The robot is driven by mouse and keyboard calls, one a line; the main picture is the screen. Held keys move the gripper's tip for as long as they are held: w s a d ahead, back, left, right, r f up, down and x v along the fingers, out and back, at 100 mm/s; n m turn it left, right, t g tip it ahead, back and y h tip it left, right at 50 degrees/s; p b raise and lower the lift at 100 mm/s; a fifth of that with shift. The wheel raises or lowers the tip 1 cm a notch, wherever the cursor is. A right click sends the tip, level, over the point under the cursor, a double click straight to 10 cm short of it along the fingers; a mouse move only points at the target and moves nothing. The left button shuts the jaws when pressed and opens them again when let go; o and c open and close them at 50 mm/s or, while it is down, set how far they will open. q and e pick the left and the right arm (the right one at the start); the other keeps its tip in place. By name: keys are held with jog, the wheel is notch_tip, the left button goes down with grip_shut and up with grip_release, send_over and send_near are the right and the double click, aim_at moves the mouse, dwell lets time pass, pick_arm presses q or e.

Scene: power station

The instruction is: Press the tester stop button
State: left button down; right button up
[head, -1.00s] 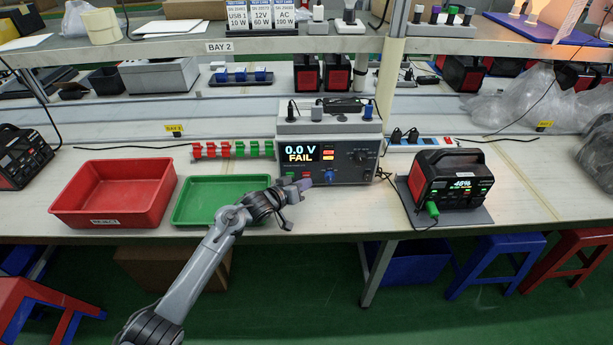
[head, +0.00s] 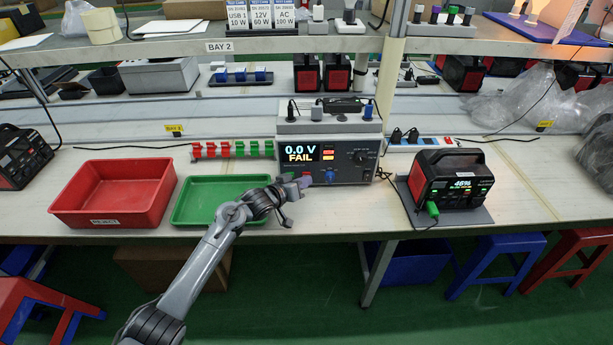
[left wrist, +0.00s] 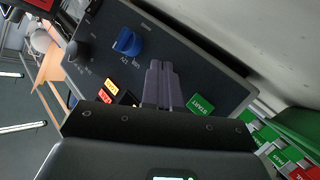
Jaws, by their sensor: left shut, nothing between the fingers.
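The grey tester (head: 345,158) stands on the bench, its screen (head: 300,153) reading "0.0 V FAIL". A small red button (head: 306,174) shows on its lower panel, just above my fingertips; I take it for the stop button. My left gripper (head: 303,182) is shut and empty, with its fingers at the lower front of the panel. In the left wrist view the closed fingers (left wrist: 160,85) point at the panel between the blue knob (left wrist: 128,42) and the green START button (left wrist: 200,104). The fingers hide the panel there, and I cannot tell if they touch it. My right gripper is out of view.
A green tray (head: 190,218) and a red reject bin (head: 70,218) stand left of the tester. A power station (head: 450,178) reading 46% stands on a mat to the right. Red and green clips (head: 232,150) line the bench behind the tray. A shelf (head: 200,48) runs above.

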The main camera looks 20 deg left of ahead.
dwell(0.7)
pick_arm(q)
jog(key=shift+s+d+r+p, duration=0.1)
jog(key=shift+s+p, duration=0.15)
jog(key=shift+p, duration=0.45)
jog(key=shift+s+d, duration=0.1)
jog(key=shift+s, duration=0.1)
